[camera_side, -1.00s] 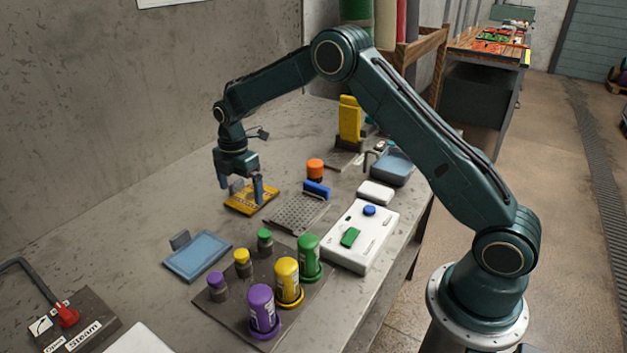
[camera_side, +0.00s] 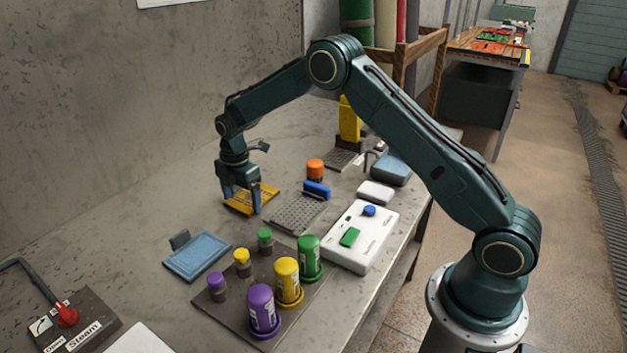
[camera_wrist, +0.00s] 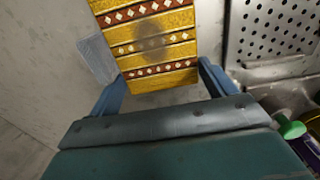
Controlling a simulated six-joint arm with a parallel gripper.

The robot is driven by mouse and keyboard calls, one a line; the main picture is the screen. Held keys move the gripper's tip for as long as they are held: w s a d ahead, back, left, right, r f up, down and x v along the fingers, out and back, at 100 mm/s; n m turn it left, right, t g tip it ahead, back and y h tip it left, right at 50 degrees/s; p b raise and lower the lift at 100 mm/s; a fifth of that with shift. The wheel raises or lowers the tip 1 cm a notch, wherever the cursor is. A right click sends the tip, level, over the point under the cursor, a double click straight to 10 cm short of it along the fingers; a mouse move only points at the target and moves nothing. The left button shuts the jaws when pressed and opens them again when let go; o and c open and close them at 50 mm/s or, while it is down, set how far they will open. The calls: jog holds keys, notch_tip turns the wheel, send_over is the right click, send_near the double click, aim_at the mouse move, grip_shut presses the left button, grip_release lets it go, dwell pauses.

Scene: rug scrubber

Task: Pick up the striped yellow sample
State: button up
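The striped yellow sample (camera_side: 268,193) lies on the grey table near the wall, below my gripper (camera_side: 242,207). In the wrist view the sample (camera_wrist: 150,40) is yellow with red-brown bands of white diamonds, and a dark smudge shows on it. My gripper (camera_wrist: 162,75) is open there, with one blue finger near each side of the sample's near end. I cannot tell whether either finger touches it. A grey-blue flat piece (camera_wrist: 98,60) stands at the sample's left edge. In the side view the fingers partly hide the sample.
A perforated grey plate (camera_side: 296,213) lies close to the right, with a blue brush-like piece (camera_side: 317,189) and orange-capped jar (camera_side: 315,168) behind it.

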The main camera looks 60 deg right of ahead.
aim_at(246, 204)
jog(key=shift+c, duration=0.8)
jog(key=shift+r, duration=0.15)
notch_tip(246, 204, up, 20)
jog(key=shift+f, duration=0.2)
dwell(0.5)
jog(key=s+d+f, duration=0.2)
jog(key=s+f, duration=1)
jog(key=s, duration=0.1)
jog(key=shift+s, duration=0.25)
jog(key=shift+f, duration=0.25)
jog(key=shift+f, duration=2.6)
